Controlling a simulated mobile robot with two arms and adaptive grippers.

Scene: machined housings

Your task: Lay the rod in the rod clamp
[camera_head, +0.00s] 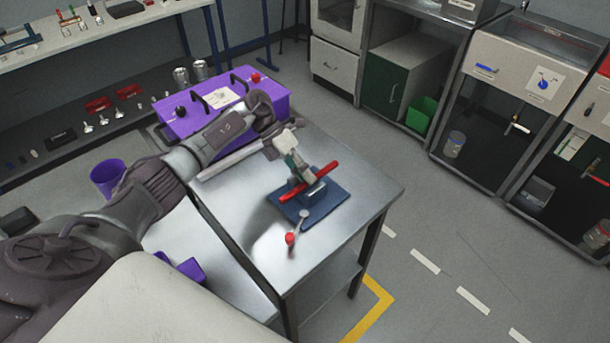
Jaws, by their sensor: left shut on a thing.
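The red rod (325,172) lies slantwise over the blue rod clamp (330,203), which stands on the metal table. The clamp has a flat base plate, a raised block, and a lever with a red knob that points toward the front. My left gripper (299,180) comes down from behind and is shut on the rod near its middle. The gripper hides part of the rod and block. I cannot tell whether the rod touches the clamp's seat or is just above it. My right gripper is out of view.
The metal table (358,177) is clear to the right of the clamp. A purple case (275,93) with black handles stands behind it at the left. A purple bin (108,178) is on the left. Cabinets and sinks line the right back wall.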

